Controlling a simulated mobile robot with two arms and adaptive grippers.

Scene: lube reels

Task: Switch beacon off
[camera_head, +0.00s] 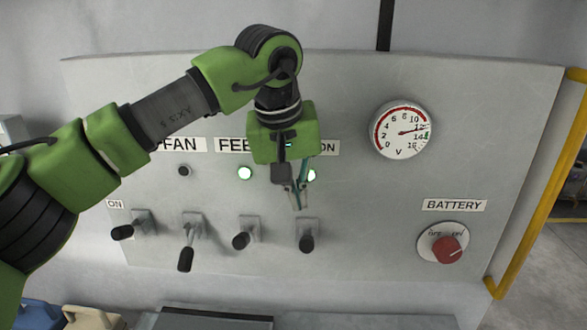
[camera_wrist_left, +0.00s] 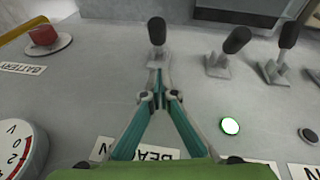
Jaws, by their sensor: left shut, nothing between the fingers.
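The beacon switch (camera_head: 307,243) is the rightmost black-knobbed lever in the head view, its knob pointing down. In the left wrist view its knob (camera_wrist_left: 157,31) stands just beyond my fingertips. The beacon label (camera_head: 329,148) is partly hidden behind my gripper; the beacon lamp (camera_head: 312,176) below it glows green. My left gripper (camera_head: 298,200) is shut and empty, between the lamp and the lever's base. Its fingers (camera_wrist_left: 157,72) meet close to the lever's base; I cannot tell whether they touch it. My right gripper is not in view.
More levers (camera_head: 187,259) stand to the left on the panel (camera_head: 370,220). The feed lamp (camera_head: 245,173) is lit; the fan lamp (camera_head: 184,171) is dark. A voltmeter (camera_head: 400,130) and a red battery knob (camera_head: 449,249) are at the right. A yellow rail (camera_head: 540,190) borders the panel.

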